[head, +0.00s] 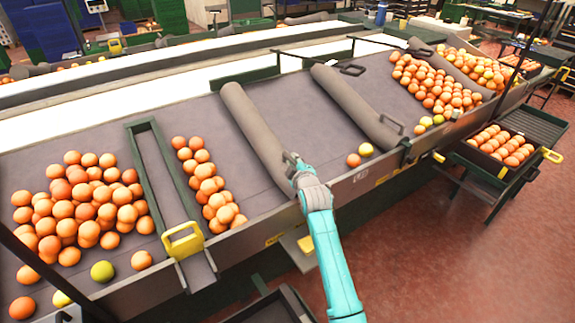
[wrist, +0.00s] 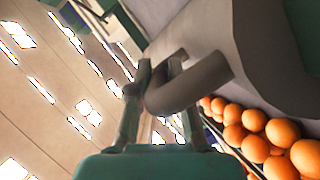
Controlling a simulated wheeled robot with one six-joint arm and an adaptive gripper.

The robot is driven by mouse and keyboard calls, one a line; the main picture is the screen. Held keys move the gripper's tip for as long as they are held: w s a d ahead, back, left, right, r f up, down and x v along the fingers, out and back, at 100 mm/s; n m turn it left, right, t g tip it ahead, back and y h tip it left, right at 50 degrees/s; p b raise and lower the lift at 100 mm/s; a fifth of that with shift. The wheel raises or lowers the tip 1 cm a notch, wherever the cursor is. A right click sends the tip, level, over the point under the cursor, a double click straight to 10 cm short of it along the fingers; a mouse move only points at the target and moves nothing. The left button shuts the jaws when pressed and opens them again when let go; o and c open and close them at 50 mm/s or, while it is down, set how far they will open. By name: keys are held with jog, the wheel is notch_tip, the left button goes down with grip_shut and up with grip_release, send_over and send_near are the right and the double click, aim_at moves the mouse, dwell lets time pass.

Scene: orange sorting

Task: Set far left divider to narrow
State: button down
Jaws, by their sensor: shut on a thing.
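The leftmost grey padded divider (head: 255,130) lies slanted across the sorting table, from the back rail to the front edge. My gripper (head: 292,162) is at its front end, beside the table's front edge. In the wrist view my gripper (wrist: 152,78) is shut on the divider's curved grey handle (wrist: 205,80), which passes between the fingers. The divider's body (wrist: 270,50) fills the upper right of that view. In the head view my gripper hides the handle.
Several oranges (head: 205,180) lie in a strip left of the divider, against a green-framed chute (head: 140,128) with a yellow handle (head: 183,240). A second padded divider (head: 350,105) lies to the right. The table between the two dividers (head: 290,100) is mostly bare.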

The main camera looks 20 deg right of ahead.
jog(key=w+d, duration=0.2)
jog(key=d, duration=0.6)
jog(key=shift+w+d, duration=0.15)
jog(key=shift+w, duration=0.15)
jog(key=c, duration=1.1)
grip_release()
jog(key=shift+w+d, duration=0.1)
jog(key=shift+d, duration=0.1)
jog(key=shift+a, duration=0.1)
jog(key=v, duration=1.2)
